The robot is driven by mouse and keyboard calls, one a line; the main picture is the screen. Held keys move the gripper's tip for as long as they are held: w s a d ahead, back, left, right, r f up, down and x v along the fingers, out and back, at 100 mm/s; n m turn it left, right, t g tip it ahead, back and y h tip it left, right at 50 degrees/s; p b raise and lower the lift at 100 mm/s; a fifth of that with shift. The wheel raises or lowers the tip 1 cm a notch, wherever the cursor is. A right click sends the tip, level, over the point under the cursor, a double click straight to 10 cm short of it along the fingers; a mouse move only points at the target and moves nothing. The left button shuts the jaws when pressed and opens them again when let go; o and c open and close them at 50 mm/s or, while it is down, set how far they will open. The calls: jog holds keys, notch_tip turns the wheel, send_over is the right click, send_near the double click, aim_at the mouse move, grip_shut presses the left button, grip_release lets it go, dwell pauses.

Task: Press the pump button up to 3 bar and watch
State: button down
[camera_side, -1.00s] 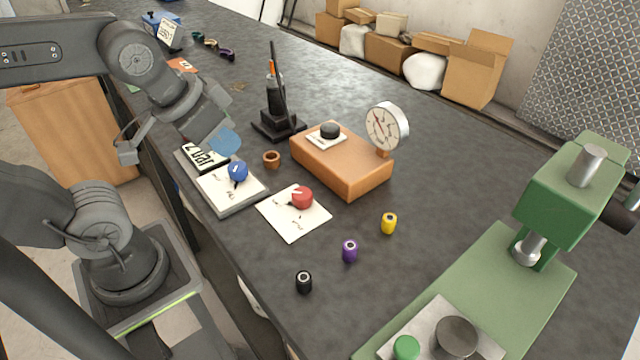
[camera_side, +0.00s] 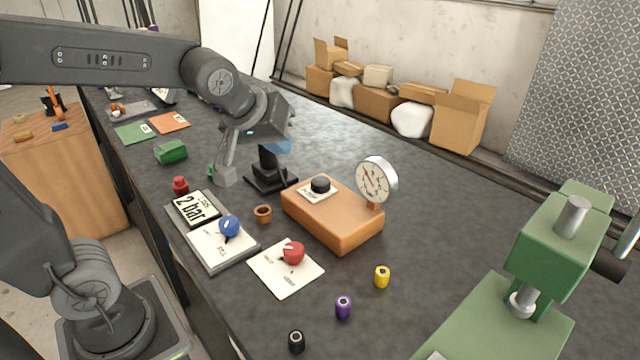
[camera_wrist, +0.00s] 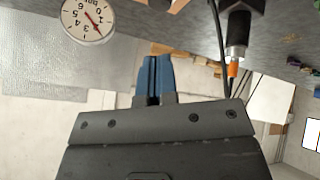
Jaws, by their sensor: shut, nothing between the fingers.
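The orange box (camera_side: 330,220) has a black button (camera_side: 320,185) on a white label and a round dial gauge (camera_side: 376,180) at its right end. The gauge also shows upside down in the wrist view (camera_wrist: 86,20), with a red needle whose exact reading I cannot tell. My gripper (camera_side: 278,147) is shut and empty, with blue fingertips, above and behind the box near the black stand. The shut blue fingers also show in the wrist view (camera_wrist: 153,75). It is apart from the button. My arm partly hides the black stand (camera_side: 270,180).
A small copper ring (camera_side: 263,213) sits close to the box. Yellow, purple and black cylinders stand in front. A green press (camera_side: 555,235) stands right.

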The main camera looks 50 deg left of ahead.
aim_at(323, 177)
jog(key=w+a+n+t, duration=0.1)
jog(key=w+n, duration=0.3)
jog(key=w, duration=0.6)
jog(key=shift+a+n+y, duration=0.3)
jog(key=shift+a+y, duration=0.1)
jog(key=shift+a, duration=0.15)
jog(key=shift+f, duration=0.15)
jog(key=shift+f, duration=4.35)
jog(key=shift+f, duration=0.1)
jog(key=shift+f, duration=0.35)
jog(key=shift+f, duration=0.85)
jog(key=shift+r, duration=1.3)
